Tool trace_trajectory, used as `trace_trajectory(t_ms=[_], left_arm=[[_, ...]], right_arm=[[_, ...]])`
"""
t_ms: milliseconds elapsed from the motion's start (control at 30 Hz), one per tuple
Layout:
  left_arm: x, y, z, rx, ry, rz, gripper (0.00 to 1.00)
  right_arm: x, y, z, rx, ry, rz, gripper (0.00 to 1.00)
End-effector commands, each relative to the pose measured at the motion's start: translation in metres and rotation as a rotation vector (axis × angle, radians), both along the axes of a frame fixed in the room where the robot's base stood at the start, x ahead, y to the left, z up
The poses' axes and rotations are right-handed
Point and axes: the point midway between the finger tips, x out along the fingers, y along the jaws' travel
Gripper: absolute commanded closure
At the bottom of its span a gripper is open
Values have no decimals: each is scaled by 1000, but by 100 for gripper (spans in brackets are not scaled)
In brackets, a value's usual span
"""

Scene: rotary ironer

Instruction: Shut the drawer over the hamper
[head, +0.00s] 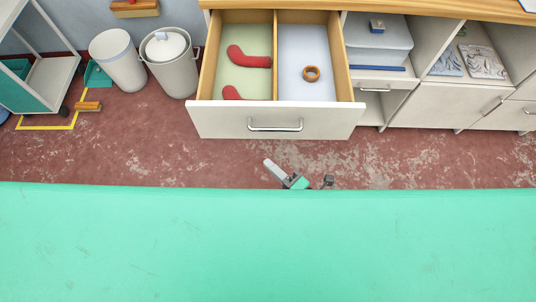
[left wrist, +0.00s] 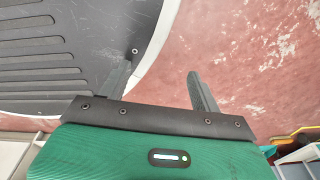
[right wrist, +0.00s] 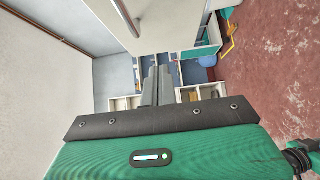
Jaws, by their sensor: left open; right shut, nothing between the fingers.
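The drawer (head: 220,122) is pulled out at the top of the head view, with a white front and a metal bar handle (head: 275,127). A divider splits it into a green-lined and a pale-lined compartment. I cannot make out a hamper beneath it. My right gripper (head: 268,163) is shut and empty, over the floor in front of the drawer front, apart from it. In the right wrist view its fingers (right wrist: 157,86) are together, below a white panel with a bar handle. My left gripper (left wrist: 158,75) is open and empty above the floor in the left wrist view.
Two red curved items (head: 248,57) and a brown ring (head: 311,74) lie in the drawer. A white bin (head: 118,62) and a lidded grey bin (head: 174,70) stand left of it. Cabinets (head: 432,103) stand right. The red floor before the drawer is clear.

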Motion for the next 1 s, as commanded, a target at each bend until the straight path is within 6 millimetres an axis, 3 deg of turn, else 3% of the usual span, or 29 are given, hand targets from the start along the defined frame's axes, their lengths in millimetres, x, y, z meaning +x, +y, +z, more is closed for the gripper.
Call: trace_trajectory(t_ms=[433, 700, 1000], left_arm=[[-22, 2, 6, 1, 17, -2, 35], [-35, 4, 7, 3, 29, -3, 35], [-36, 3, 7, 0, 24, -3, 35]], right_arm=[[64, 64, 3, 3, 1, 0, 100], [96, 61, 1, 0, 3, -1, 100], [101, 60, 0, 1, 4, -1, 100]])
